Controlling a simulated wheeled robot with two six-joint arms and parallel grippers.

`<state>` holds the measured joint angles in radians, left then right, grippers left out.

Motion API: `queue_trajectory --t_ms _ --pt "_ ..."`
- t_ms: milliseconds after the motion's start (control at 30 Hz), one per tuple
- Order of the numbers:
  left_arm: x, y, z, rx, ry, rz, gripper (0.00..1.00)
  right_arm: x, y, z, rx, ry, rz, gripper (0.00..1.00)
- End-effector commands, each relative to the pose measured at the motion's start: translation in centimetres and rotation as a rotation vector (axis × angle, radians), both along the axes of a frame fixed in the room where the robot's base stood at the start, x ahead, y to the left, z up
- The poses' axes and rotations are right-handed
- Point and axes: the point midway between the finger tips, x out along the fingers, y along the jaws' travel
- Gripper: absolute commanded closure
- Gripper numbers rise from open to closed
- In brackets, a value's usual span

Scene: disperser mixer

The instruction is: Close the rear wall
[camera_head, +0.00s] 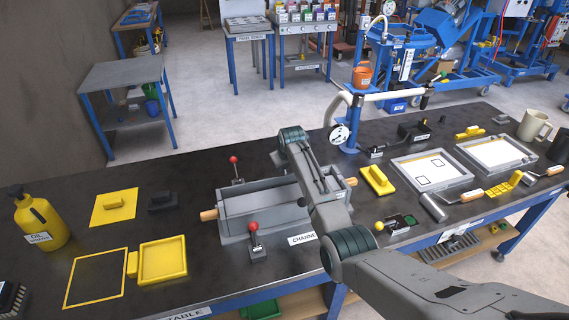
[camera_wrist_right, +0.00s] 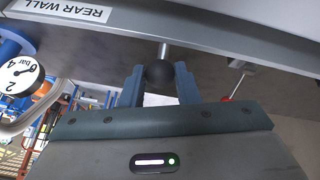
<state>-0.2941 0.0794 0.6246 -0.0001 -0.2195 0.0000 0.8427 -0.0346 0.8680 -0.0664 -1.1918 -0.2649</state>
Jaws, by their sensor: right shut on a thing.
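The grey channel (camera_head: 240,226) sits on the dark bench, with a wooden handle (camera_head: 208,215) at its left end and another (camera_head: 351,182) at its right. In the right wrist view, the grey rear wall (camera_wrist_right: 205,35) crosses the top, with its "REAR WALL" label (camera_wrist_right: 60,9). A dark round knob (camera_wrist_right: 160,73) on a short metal rod joins it. My right gripper (camera_wrist_right: 160,80) is shut on this knob, one blue finger on each side. In the head view my right arm covers part of the channel and hides the fingers. My left gripper is in neither view.
Red-knobbed levers stand behind (camera_head: 234,165) and in front (camera_head: 253,235) of the channel. A pressure gauge (camera_head: 339,134) on a blue stand is behind it to the right. A yellow float (camera_head: 377,181) lies right of it.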

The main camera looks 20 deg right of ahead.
Motion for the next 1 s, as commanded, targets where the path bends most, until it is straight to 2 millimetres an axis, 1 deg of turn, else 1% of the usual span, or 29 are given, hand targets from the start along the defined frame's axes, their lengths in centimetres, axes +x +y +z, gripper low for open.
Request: queue_trajectory --t_ms 33,167,200,267,300,667,867,1000 --pt "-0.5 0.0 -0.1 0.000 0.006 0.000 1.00 -0.3 0.0 -0.5 0.000 0.011 0.000 1.00" --pt "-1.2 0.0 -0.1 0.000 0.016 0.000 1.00 -0.3 0.0 -0.6 0.000 0.014 0.000 1.00" --pt "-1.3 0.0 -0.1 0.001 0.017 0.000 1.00 -0.3 0.0 -0.6 0.000 0.015 -0.001 0.64" --pt "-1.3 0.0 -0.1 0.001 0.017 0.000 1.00 -0.3 0.0 -0.6 0.000 0.014 0.000 0.52" --pt "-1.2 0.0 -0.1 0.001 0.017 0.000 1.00 -0.3 0.0 -0.5 0.000 0.013 0.000 0.50" --pt "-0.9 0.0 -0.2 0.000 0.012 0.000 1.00 -0.3 0.0 0.0 0.000 0.006 0.000 0.50" --pt "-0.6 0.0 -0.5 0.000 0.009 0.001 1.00 -1.3 0.1 1.8 0.000 0.003 0.000 0.50" --pt "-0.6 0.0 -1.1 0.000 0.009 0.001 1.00 -2.5 0.2 3.8 0.001 0.002 -0.001 0.50"
